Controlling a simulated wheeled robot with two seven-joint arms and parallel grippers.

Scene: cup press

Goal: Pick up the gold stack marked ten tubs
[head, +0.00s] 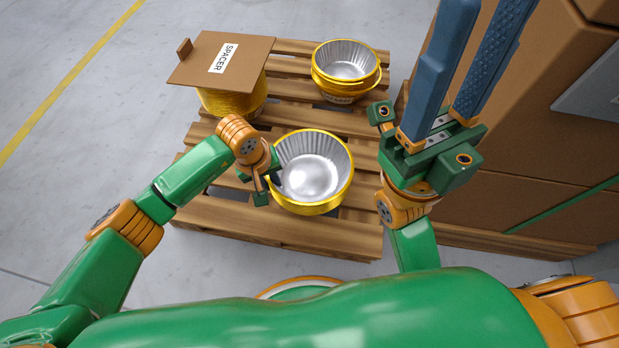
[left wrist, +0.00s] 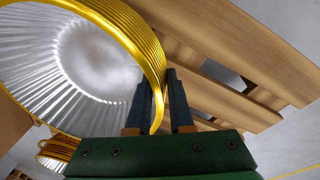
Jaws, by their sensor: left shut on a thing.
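A gold stack of tubs (head: 337,198) with a silvery fluted inside stands at the front of the wooden pallet. My left gripper (head: 270,185) is at its left rim. In the left wrist view, the dark fingers (left wrist: 160,95) are shut on the gold wall (left wrist: 150,45), one finger inside and one outside. No count mark shows on this stack. A second, lower gold stack (head: 346,86) stands at the back right with a label too small to read. My right gripper (head: 478,50) is raised at the right, its blue fingers apart and empty.
The pallet (head: 270,228) has bare slats around the stacks. A brown board marked SPACER (head: 200,58) lies on another gold stack (head: 235,100) at the back left. Large brown boxes (head: 535,120) stand close on the right. The floor at left is clear.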

